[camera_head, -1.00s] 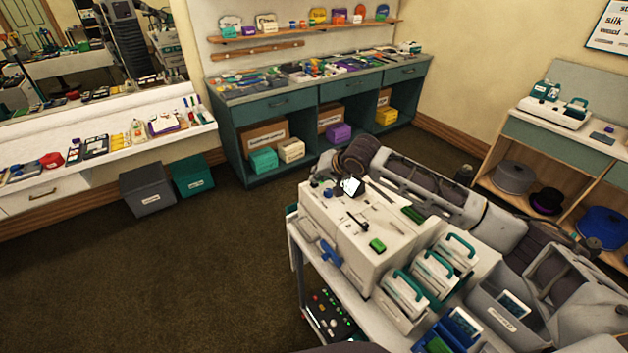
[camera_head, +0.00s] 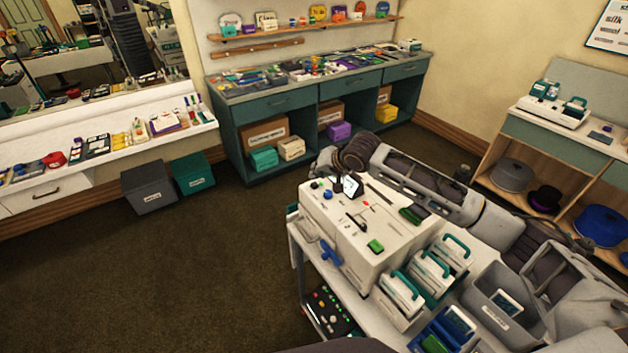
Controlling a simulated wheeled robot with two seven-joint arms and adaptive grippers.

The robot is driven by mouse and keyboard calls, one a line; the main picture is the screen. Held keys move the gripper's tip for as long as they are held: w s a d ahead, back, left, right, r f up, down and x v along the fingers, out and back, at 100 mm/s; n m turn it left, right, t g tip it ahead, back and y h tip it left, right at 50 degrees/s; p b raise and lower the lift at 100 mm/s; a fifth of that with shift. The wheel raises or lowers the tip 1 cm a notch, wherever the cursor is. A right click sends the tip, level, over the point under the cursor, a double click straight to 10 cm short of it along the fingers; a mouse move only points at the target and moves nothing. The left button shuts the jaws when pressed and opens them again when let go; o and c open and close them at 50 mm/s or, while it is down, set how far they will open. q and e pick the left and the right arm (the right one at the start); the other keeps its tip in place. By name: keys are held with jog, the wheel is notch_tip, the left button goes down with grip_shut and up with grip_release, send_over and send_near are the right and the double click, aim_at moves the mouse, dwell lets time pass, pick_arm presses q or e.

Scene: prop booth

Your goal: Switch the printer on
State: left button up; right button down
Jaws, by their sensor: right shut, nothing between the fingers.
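The white box-shaped machine that looks like the printer (camera_head: 352,228) stands on a light cart. On its top are a small tilted screen (camera_head: 347,187), a green block-like part (camera_head: 375,246) and small coloured buttons. A blue part (camera_head: 329,254) sits on its left-hand side. My right arm reaches in from the lower right, along the machine's far side. My right gripper (camera_head: 321,168) is shut and empty at the machine's far left corner, partly hidden and small. I cannot tell whether it touches the machine. My left gripper is out of view.
Cartridges with green handles (camera_head: 428,275), a grey bin (camera_head: 496,308) and a blue tray (camera_head: 447,333) crowd the cart's right. A dark panel with lit buttons (camera_head: 330,308) is on the lower shelf. A teal workbench (camera_head: 265,105) stands behind.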

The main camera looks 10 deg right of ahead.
jog(key=shift+r+p, duration=1.15)
jog(key=shift+r, duration=0.95)
